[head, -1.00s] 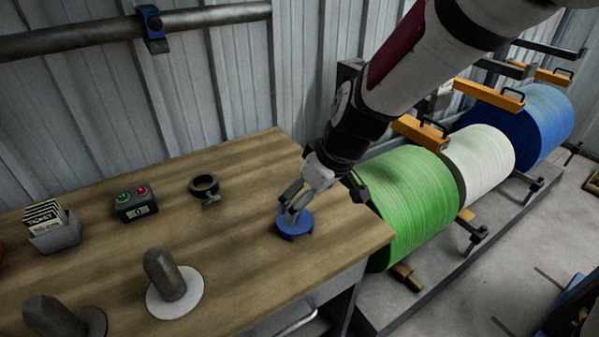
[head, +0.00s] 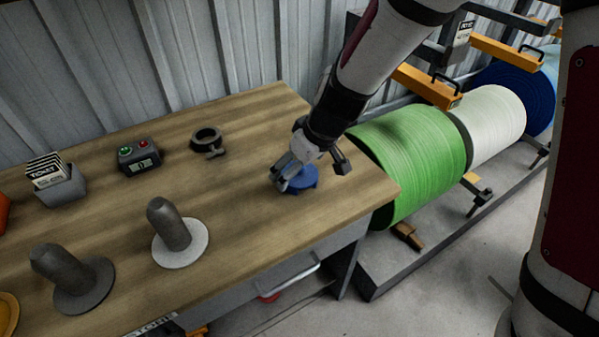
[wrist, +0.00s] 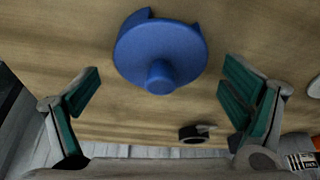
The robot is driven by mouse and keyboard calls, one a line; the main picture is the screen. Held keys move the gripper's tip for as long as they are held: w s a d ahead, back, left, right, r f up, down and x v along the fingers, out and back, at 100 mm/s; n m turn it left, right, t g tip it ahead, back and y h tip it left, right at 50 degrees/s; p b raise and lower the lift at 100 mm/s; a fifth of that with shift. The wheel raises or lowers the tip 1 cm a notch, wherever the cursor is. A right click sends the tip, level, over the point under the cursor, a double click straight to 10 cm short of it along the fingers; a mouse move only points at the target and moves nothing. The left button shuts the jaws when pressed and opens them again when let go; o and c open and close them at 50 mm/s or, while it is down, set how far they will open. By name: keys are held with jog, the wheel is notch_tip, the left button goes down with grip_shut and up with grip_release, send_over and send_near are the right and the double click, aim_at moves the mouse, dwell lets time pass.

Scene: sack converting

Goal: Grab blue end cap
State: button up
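The blue end cap (head: 299,180) lies on the wooden table near its right end. In the wrist view the blue end cap (wrist: 160,52) is a round disc with a short knob in the middle and a tab at its edge. My gripper (head: 285,183) is low over the table at the cap, and its fingers partly hide the cap in the head view. In the wrist view my gripper (wrist: 158,95) is open, its green-padded fingers spread wide with the cap ahead between them. Neither finger visibly touches the cap.
A dark ring clamp (head: 207,141) and a button box (head: 138,156) lie left of the cap. Grey posts on round bases (head: 172,232) and a ticket holder (head: 60,186) stand further left. A green roll (head: 412,155) is beyond the table's right edge.

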jog(key=c, duration=1.1)
jog(key=shift+o, duration=0.2)
jog(key=shift+r, duration=0.1)
